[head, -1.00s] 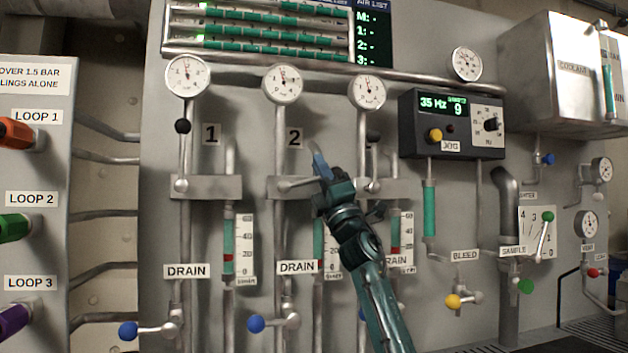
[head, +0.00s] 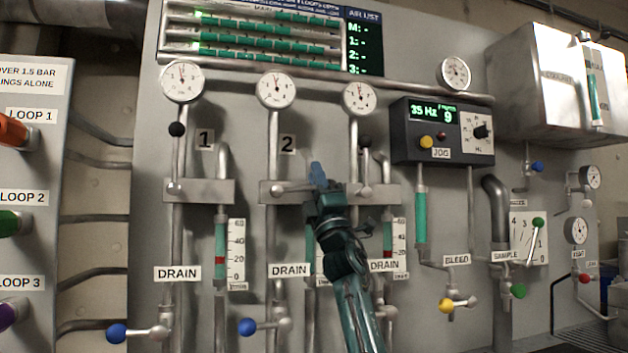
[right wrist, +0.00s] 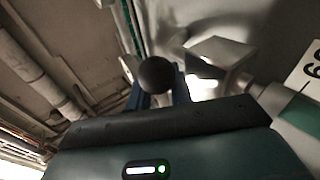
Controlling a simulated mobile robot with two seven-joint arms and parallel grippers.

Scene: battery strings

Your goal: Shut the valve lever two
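Valve lever two (head: 296,187) is a metal bar on the pipe beside the "2" label (head: 287,144). It lies about level, pointing right from its pivot (head: 277,189). My right gripper (head: 317,174) is at the lever's outer end and hides its knob in the head view. In the right wrist view a black ball knob (right wrist: 157,75) sits between the blue fingers of my right gripper (right wrist: 160,92), one on each side and seemingly touching it. My left gripper is not in view.
Lever one's black knob (head: 177,129) stands upright at the left. Another black knob (head: 366,141) stands just right of my gripper. Blue drain handles (head: 248,327) are below. The jog box (head: 442,132) sticks out at the right.

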